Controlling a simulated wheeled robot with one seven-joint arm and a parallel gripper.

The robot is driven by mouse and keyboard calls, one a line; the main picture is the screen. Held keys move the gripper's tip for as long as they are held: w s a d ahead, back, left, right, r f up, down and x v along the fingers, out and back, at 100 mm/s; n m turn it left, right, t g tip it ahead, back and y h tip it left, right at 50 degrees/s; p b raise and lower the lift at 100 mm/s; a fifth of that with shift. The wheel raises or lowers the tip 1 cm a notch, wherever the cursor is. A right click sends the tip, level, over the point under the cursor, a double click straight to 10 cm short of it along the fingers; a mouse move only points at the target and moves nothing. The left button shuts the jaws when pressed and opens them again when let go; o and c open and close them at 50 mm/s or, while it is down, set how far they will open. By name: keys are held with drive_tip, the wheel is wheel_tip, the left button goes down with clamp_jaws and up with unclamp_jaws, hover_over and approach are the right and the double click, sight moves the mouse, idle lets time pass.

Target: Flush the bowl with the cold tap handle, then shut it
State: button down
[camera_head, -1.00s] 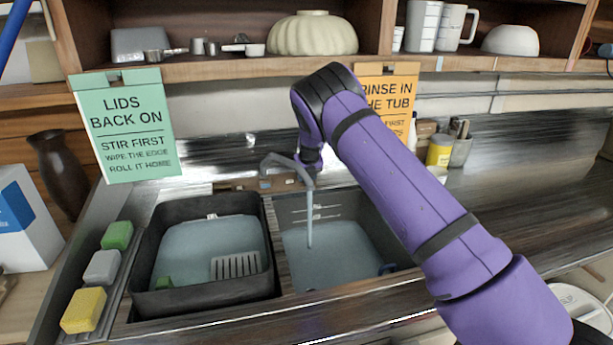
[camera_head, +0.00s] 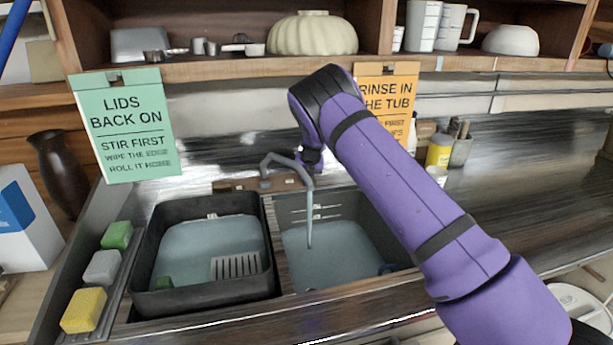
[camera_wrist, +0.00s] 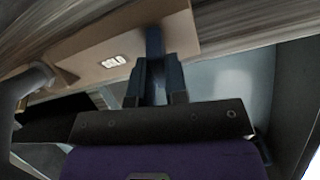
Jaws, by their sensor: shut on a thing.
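The tap (camera_head: 298,172) stands behind the basins, its spout over the right-hand bowl (camera_head: 380,215). A thin stream of water (camera_head: 309,222) runs from the spout into water standing in that bowl. In the wrist view, my gripper (camera_wrist: 157,78) is shut on the blue cold tap handle (camera_wrist: 155,42). The handle stands on a tan plate (camera_wrist: 110,60) with a small white label, seemingly reading COLD. In the head view my wrist hides most of the gripper and the handle.
A dark tub (camera_head: 150,300) with water and a slotted grate sits left of the bowl. Sponges (camera_head: 84,310) lie along the left edge. Two signs (camera_head: 125,125) hang from the shelf, the orange one (camera_head: 402,75) partly behind my arm. The right counter is mostly clear.

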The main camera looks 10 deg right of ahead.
drive_tip(key=m+y, duration=0.1)
drive_tip(key=m, duration=0.3)
drive_tip(key=m+t, duration=0.1)
drive_tip(key=m, duration=0.2)
drive_tip(key=shift+d+m+y, duration=0.15)
drive_tip(key=shift+m+y, duration=0.25)
drive_tip(key=m, duration=0.3)
drive_tip(key=shift+s+t, duration=0.1)
drive_tip(key=shift+t, duration=0.2)
drive_tip(key=shift+f+m+t+y, duration=0.1)
drive_tip(key=shift+m+t+y, duration=0.3)
drive_tip(key=shift+m, duration=1.6)
drive_tip(key=c, duration=1.1)
unclamp_jaws()
drive_tip(key=shift+c, duration=0.2)
